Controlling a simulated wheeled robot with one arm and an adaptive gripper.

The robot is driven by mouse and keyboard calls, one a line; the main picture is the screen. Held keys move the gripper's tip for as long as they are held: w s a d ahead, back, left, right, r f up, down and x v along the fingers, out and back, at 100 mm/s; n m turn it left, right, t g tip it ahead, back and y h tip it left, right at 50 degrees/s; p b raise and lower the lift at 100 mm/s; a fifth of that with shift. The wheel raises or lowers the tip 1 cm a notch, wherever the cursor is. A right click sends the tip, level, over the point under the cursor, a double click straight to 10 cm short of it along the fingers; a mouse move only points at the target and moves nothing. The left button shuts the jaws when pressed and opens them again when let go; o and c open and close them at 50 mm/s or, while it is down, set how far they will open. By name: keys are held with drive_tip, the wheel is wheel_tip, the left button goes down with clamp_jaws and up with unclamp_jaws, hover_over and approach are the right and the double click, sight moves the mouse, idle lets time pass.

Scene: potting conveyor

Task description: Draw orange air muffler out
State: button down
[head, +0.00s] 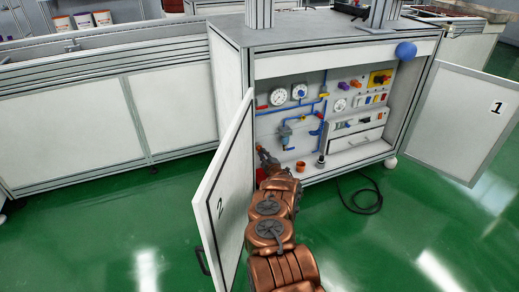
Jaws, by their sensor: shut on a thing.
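My gripper (263,154) is at the end of my copper-coloured arm, inside the open cabinet (340,52) at the lower left of its panel. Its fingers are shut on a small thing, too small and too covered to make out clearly. A small orange cylindrical piece (300,167) stands on the cabinet floor to the right of the gripper, apart from it. I cannot tell whether this piece or the held thing is the orange air muffler. A red item (261,174) is partly hidden behind my arm.
The left door (225,190) stands open close beside my arm; the right door (465,125) is open wide. The panel holds gauges (278,97), blue tubing and a filter unit (286,135). A dark cylinder (321,161) stands on the cabinet floor. A black cable (362,200) lies on the green floor.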

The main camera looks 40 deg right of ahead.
drive_tip(key=shift+n+p, duration=0.6)
drive_tip(key=shift+p, duration=0.2)
drive_tip(key=shift+n, duration=0.6)
drive_tip(key=shift+n+b, duration=0.6)
drive_tip(key=shift+n, duration=0.5)
drive_tip(key=shift+s+a+p, duration=0.1)
drive_tip(key=shift+s+p, duration=0.2)
drive_tip(key=shift+s+a+p, duration=0.25)
drive_tip(key=shift+s+p, duration=0.15)
drive_tip(key=shift+s, duration=0.3)
